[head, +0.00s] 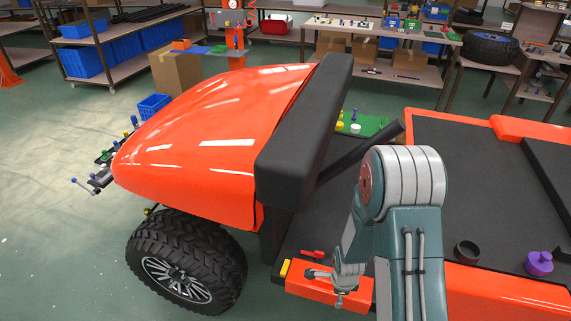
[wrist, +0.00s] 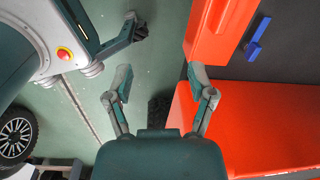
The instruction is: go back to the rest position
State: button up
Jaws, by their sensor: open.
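My gripper (wrist: 161,92) is open in the wrist view, with its two fingers spread wide and nothing between them. Green floor shows between the fingers. The right finger overlaps the edge of the orange cart body (wrist: 245,125) in the picture; I cannot tell how far apart they are. In the head view my arm stands in front of the orange cart (head: 210,110). The arm's grey end part shows low beside the cart's front-side edge, but the fingers are hard to make out there.
The cart's black tire (head: 185,265) is at lower left. A purple knob (head: 539,263) and a black ring (head: 467,250) are on the dark deck. A blue handle-like part (wrist: 257,38) lies at the wrist view's upper right. Shelves (head: 110,60) stand behind.

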notch_tip(320, 180, up, 23)
jog(key=n+t, duration=0.2)
jog(key=n, duration=0.7)
jog(key=s+r+n+t, duration=0.3)
jog(key=s+r+n, duration=0.7)
jog(key=s+r, duration=0.5)
jog(key=shift+s+r+n, duration=0.4)
jog(key=shift+r, duration=0.45)
